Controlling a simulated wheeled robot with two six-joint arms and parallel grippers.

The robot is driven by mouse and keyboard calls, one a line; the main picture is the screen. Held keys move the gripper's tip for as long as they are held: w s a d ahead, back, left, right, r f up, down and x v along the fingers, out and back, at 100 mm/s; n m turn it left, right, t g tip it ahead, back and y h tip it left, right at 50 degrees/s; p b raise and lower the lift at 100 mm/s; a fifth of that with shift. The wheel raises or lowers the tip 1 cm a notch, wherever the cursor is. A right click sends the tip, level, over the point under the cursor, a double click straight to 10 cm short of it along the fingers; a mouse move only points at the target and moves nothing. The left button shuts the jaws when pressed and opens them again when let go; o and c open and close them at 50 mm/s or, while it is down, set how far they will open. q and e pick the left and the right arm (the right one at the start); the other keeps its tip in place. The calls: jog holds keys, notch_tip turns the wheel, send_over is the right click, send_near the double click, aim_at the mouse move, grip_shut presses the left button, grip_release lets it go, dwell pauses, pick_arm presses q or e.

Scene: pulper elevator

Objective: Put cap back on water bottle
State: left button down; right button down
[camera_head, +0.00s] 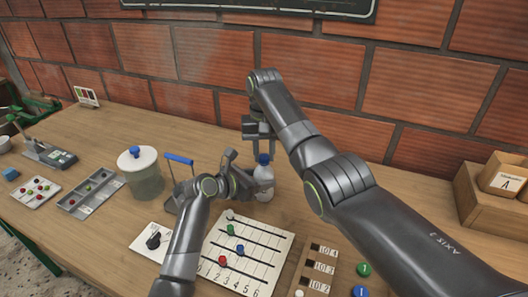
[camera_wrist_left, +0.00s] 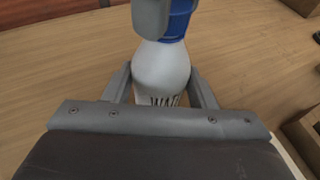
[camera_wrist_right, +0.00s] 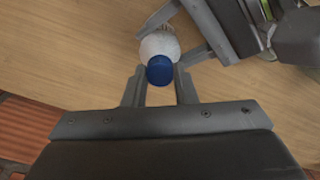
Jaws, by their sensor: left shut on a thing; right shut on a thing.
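The white water bottle (camera_head: 265,178) stands upright on the table near the middle of the head view. It also shows in the left wrist view (camera_wrist_left: 162,68). My left gripper (camera_head: 257,184) is shut around the bottle's body from the side. The blue cap (camera_head: 264,159) is at the top of the bottle, and shows in the right wrist view (camera_wrist_right: 160,70). My right gripper (camera_head: 262,152) reaches down from above and is shut on the cap. In the left wrist view the cap meets the bottle's top; I cannot tell whether it is threaded.
A lidded jar (camera_head: 139,172) and a blue-handled holder (camera_head: 179,170) stand left of the bottle. A white numbered board (camera_head: 258,262) with coloured pegs lies in front. Labelled boxes (camera_head: 500,184) stand far right. The brick wall (camera_head: 330,80) is close behind.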

jog(key=m, duration=0.9)
jog(key=shift+m, duration=0.3)
jog(key=c, duration=1.1)
grip_release()
notch_tip(320, 180, up, 12)
pick_arm(q)
jog(key=c, duration=0.5)
grip_release()
